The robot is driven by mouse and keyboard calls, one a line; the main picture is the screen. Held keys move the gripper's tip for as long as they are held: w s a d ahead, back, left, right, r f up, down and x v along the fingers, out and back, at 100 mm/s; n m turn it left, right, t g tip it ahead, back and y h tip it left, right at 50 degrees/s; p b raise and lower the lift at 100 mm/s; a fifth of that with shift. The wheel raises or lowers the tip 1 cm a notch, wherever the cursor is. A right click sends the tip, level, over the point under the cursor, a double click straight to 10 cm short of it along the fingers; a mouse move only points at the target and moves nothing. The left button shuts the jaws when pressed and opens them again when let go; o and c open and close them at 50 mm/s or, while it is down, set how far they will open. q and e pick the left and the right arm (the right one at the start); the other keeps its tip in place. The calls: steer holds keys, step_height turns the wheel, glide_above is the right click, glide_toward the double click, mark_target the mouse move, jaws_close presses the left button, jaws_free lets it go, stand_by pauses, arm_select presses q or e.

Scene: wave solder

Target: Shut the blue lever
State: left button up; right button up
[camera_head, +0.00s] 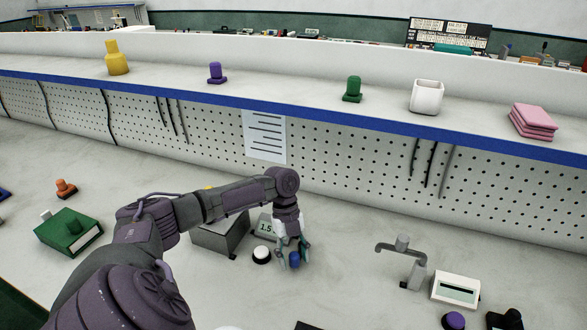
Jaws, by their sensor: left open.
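A small blue knob (294,260), which looks like the top of the blue lever, shows at the lower middle of the head view. My left gripper (293,254) points down at it with its fingers open, one on each side of the knob. I cannot tell whether the fingers touch it. The gripper hides most of the lever's body and base, so its position cannot be read. My right gripper is not in view.
A grey box (220,237), a display reading 1.5 (266,227) and a white button (262,254) stand just left of the gripper. A grey tap-like fixture (403,258) and a white box (457,289) stand to the right. A blue-edged shelf (330,122) runs behind.

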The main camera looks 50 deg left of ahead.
arm_select(q)
steer(key=v, duration=1.2)
stand_by(0.3)
